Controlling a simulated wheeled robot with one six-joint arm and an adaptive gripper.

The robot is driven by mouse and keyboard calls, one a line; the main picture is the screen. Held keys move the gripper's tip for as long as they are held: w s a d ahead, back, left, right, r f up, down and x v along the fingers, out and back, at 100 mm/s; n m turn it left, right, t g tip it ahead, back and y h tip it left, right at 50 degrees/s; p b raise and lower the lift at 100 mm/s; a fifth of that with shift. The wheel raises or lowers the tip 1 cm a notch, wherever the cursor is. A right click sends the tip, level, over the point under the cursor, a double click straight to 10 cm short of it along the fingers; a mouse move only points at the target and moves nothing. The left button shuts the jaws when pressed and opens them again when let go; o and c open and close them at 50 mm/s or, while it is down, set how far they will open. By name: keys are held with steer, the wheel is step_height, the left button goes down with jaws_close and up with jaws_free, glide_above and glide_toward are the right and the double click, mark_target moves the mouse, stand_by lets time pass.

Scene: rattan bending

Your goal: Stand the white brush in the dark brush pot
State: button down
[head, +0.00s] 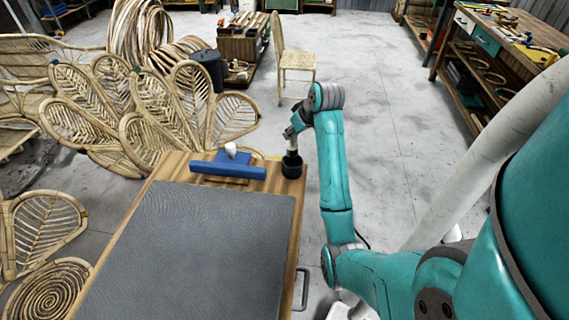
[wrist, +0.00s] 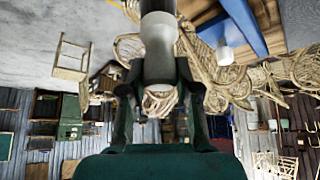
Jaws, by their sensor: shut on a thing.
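My gripper (wrist: 157,88) is shut on the white brush (wrist: 158,42); its fingers close on the grey band. In the head view the brush (head: 291,143) hangs about upright below my gripper (head: 293,132). The dark brush pot (head: 292,166) stands at the table's far right corner, directly under it. The brush's lower end meets the dark of the pot in the picture; I cannot tell how far it is inside.
A blue block (head: 228,170) with a small white object (head: 231,150) lies left of the pot. A grey mat (head: 190,245) covers most of the wooden table (head: 158,172). Rattan pieces (head: 150,105) stand beyond and left. A chair (head: 290,60) is farther back.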

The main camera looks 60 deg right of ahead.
mark_target(296, 146)
steer(key=shift+f, duration=3.95)
steer(key=shift+f, duration=0.35)
steer(key=c, duration=0.8)
jaws_free()
steer(key=shift+r, duration=0.15)
steer(key=shift+r, duration=0.35)
steer(key=v, duration=1.1)
steer(key=shift+s+a+r, duration=0.1)
steer(key=shift+s+r, duration=0.15)
steer(key=shift+r, duration=0.05)
